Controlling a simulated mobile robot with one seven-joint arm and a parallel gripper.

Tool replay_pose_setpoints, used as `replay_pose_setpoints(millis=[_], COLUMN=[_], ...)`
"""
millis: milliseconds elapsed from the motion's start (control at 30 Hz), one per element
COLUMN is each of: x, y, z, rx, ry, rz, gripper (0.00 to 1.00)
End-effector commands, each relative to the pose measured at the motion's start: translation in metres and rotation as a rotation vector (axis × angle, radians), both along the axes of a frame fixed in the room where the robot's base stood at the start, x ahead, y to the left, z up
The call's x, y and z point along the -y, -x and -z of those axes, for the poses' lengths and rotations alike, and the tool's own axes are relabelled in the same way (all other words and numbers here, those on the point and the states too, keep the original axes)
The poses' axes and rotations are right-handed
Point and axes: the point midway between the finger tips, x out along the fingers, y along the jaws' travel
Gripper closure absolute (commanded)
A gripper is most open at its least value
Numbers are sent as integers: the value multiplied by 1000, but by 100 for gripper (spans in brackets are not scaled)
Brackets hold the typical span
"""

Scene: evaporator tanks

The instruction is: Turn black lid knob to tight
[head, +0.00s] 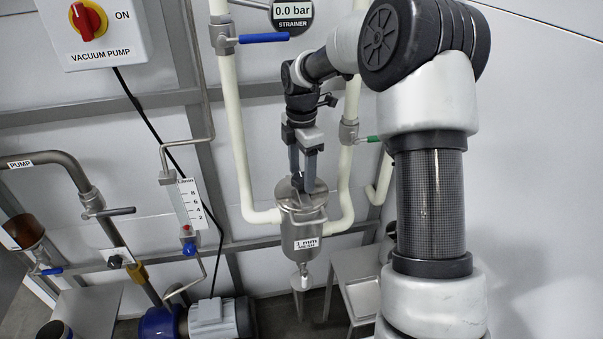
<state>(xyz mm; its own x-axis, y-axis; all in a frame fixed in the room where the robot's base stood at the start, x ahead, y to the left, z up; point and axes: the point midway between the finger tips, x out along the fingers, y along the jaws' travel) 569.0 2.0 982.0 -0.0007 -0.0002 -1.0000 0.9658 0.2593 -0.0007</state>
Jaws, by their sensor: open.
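The steel strainer canister (302,229) hangs between two cream pipes near the middle of the head view. It bears a white "1 mm MESH" label, and its metal lid is on top. The black lid knob (298,184) is small and mostly hidden by the fingers. My gripper (303,179) points down from above, with its two grey fingers open and apart. The fingertips are at the lid, one on either side of the knob. I cannot tell whether they touch it. Any tight marking on the lid is too small to read.
A blue-handled valve (262,38) and the strainer gauge (292,14) reading 0.0 bar are above. A green-handled valve (369,139) is close right of my gripper. A flow meter (190,203) stands to the left. A steel table (362,296) is below right.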

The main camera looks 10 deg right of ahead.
Motion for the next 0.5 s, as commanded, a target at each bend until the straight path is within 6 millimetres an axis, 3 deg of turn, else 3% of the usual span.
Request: replay_pose_setpoints(millis=[300,500], x=[0,0], y=[0,0], z=[2,2], rx=[1,1], ry=[0,0], rz=[0,0], gripper=[44,77])
